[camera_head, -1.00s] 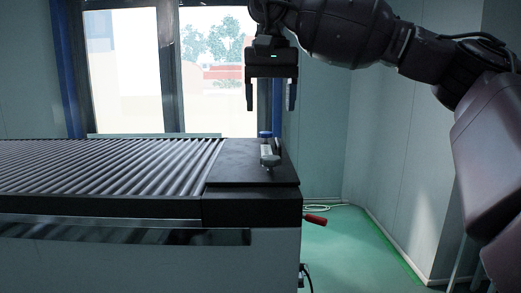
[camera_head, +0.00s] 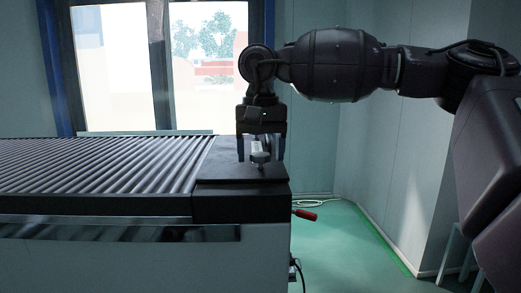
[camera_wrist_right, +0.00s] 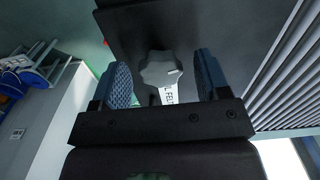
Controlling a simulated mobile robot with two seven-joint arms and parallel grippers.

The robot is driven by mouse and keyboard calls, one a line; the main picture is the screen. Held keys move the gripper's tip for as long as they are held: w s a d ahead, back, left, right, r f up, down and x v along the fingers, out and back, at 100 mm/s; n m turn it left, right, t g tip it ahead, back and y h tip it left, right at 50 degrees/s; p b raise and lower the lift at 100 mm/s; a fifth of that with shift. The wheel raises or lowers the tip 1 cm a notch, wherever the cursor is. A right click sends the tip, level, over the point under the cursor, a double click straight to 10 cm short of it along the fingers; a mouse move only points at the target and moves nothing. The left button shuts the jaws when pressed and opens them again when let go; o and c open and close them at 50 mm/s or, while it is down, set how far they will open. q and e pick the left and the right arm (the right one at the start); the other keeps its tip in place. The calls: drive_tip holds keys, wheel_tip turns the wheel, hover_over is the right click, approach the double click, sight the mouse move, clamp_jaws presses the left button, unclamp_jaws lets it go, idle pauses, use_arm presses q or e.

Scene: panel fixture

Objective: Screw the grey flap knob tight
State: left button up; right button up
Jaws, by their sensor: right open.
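The grey flap knob (camera_wrist_right: 161,69) sits on the dark end plate (camera_wrist_right: 225,25), with a white label strip (camera_wrist_right: 169,95) beside it that is partly hidden. In the wrist view the knob lies between the two blue finger pads of my right gripper (camera_wrist_right: 163,75), with a gap on each side. In the head view my right gripper (camera_head: 260,157) points straight down, open, its fingers on either side of the small knob fixture (camera_head: 259,158) on the black plate (camera_head: 225,172). My left gripper is not in view.
A ribbed roller surface (camera_head: 90,165) stretches left from the plate. Green floor (camera_head: 340,250) lies open to the right.

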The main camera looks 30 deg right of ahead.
drive_tip(key=shift+c, duration=0.5)
drive_tip(key=c, duration=0.8)
